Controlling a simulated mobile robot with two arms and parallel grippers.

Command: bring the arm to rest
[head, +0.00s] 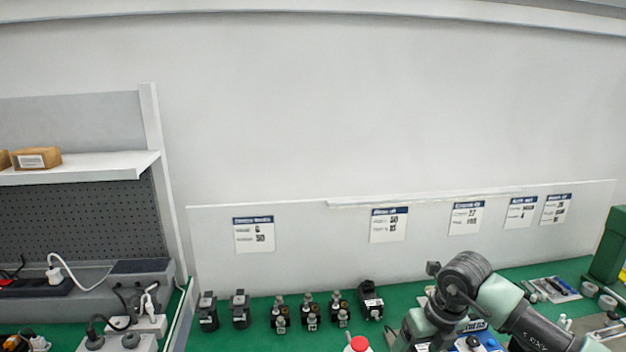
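A grey-green and black jointed arm (500,303), which looks like my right arm, comes in from the lower right. It bends at a dark joint (464,276) above the green bench (255,338). From there it runs down toward the bottom edge of the head view. No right gripper fingers can be made out. My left arm and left gripper do not show.
Dark coder-like units (311,312) stand in a row along the back of the bench. A red round knob (358,343) is at the bottom edge. Left are a shelf (85,168) and cables. Right are small parts (552,289) and a green block (608,245).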

